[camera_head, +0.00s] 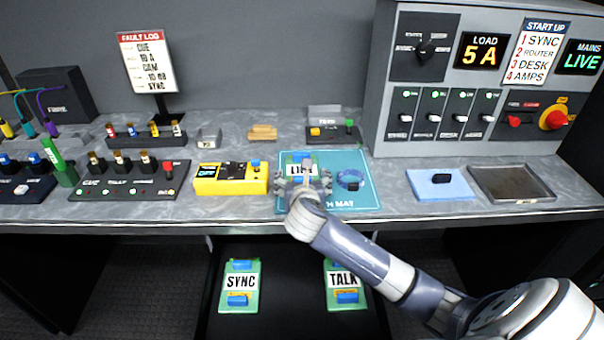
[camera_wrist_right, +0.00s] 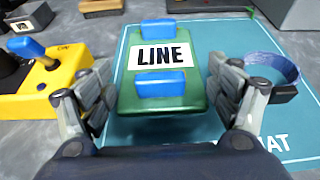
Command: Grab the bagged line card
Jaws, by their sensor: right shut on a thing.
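The line card is a green card (camera_wrist_right: 166,103) with a white LINE label and a blue block at each end; I cannot make out a bag around it. It is over the teal mat (camera_wrist_right: 130,128), and in the head view the card (camera_head: 298,158) is partly hidden by my gripper. My right gripper (camera_head: 302,180) has come down over the mat from the front. My left gripper is not in view.
A yellow tester (camera_head: 230,180) is close left of the gripper, and a blue wrist strap (camera_head: 350,180) lies close right on the mat. SYNC (camera_head: 239,286) and TALK (camera_head: 345,286) cards lie in an open drawer below. A blue cloth (camera_head: 425,190) and metal tray (camera_head: 512,183) are right.

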